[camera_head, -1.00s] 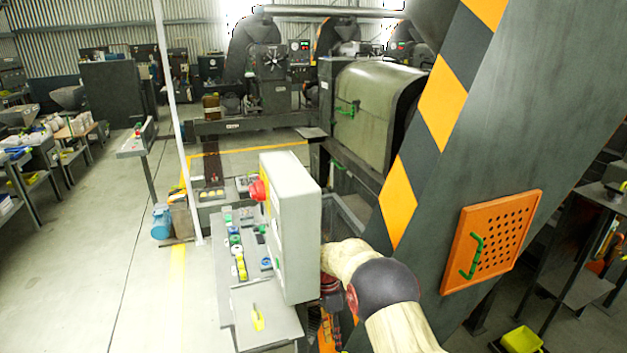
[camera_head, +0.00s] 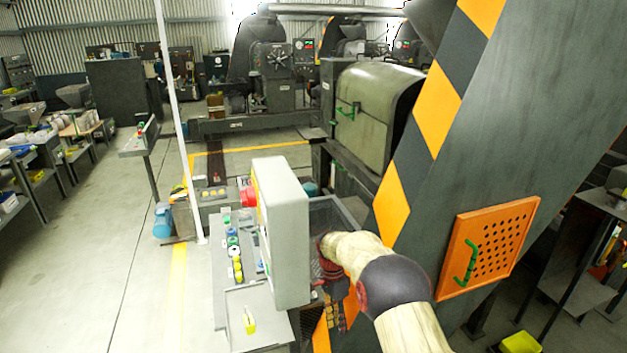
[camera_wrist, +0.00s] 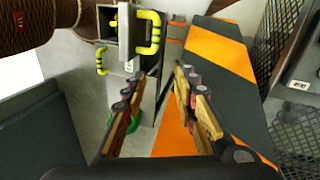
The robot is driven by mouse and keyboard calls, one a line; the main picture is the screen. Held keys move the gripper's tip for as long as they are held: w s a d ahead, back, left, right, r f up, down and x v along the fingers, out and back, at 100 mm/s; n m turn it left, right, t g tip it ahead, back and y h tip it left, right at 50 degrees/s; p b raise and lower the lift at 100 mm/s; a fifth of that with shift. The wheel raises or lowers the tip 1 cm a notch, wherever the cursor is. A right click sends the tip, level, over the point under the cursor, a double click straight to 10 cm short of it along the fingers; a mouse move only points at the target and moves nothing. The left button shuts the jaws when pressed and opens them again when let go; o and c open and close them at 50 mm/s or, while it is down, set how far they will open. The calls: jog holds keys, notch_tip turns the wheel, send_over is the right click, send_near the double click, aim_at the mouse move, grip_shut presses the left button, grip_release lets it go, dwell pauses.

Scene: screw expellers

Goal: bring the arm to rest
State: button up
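My arm (camera_head: 395,285) reaches in from the lower right of the head view, beside the orange-and-black striped column (camera_head: 437,110). Its far end goes down behind the grey control box (camera_head: 285,235), so my gripper is largely hidden there. In the wrist view my gripper (camera_wrist: 160,90) is open, its two wood-coloured fingers apart with nothing between them. Beyond the fingertips are a grey metal part with yellow-and-black handles (camera_wrist: 152,33) and an orange-and-dark striped surface (camera_wrist: 215,52). I cannot tell whether the fingers touch either one.
A panel with coloured buttons (camera_head: 222,265) stands left of the control box, with a small yellow tool (camera_head: 249,320) on it. An orange perforated hatch (camera_head: 490,240) with a green handle is right of my arm. Open floor (camera_head: 110,270) lies to the left.

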jog(key=s+n, duration=0.6)
jog(key=s, duration=0.1)
jog(key=s+d+r+n+t, duration=0.2)
jog(key=s+d+r, duration=0.1)
jog(key=s+r, duration=0.7)
jog(key=s+d+r+n+t, duration=0.2)
jog(key=s+d+r+t, duration=0.1)
jog(key=s+r, duration=0.7)
jog(key=s+d+r+n+t+y, duration=0.1)
jog(key=s+d+r, duration=0.4)
jog(key=s+r, duration=0.5)
jog(key=shift+s+d+r+n+t, duration=0.25)
jog(key=shift+s+r+n+t, duration=0.1)
jog(key=shift+n+t, duration=0.7)
